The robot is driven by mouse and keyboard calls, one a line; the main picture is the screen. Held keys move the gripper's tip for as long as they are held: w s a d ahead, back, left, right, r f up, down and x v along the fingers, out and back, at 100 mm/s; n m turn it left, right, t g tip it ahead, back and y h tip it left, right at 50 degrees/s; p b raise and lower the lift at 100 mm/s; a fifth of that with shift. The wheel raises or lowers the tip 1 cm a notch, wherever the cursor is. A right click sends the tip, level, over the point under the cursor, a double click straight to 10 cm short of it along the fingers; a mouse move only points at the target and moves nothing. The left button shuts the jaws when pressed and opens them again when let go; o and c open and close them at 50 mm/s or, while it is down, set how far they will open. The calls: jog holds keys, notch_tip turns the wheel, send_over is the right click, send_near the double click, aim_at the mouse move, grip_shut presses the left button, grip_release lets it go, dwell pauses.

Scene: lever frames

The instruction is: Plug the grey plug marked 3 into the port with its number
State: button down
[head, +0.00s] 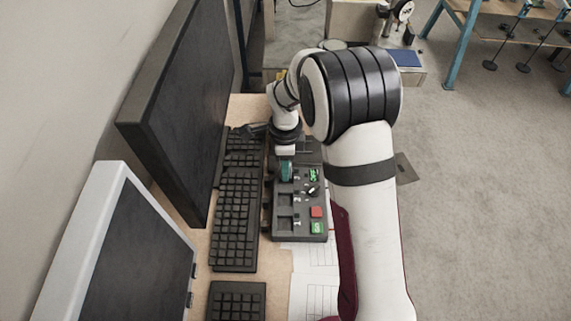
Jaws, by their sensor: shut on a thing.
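My gripper (286,158) points down over the far left part of a dark grey panel box (301,237) on the desk. It is shut on a small piece that I take to be the plug; a teal part (286,171) shows just below the gripper. The plug's grey body and its number cannot be made out. The panel has a column of dark square ports with white numbers; the ports marked 2 (285,200) and 1 (285,222) look empty. The far port area is covered by my gripper. I cannot tell whether the plug touches the panel.
A large monitor (180,110) and a second screen (125,255) stand farther left. Papers (314,282) lie in front.

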jog(key=shift+f, duration=0.8)
dwell(1.1)
jog(key=shift+c, duration=0.2)
grip_release()
dwell(0.3)
jog(key=shift+r, duration=0.1)
jog(key=shift+r, duration=3.4)
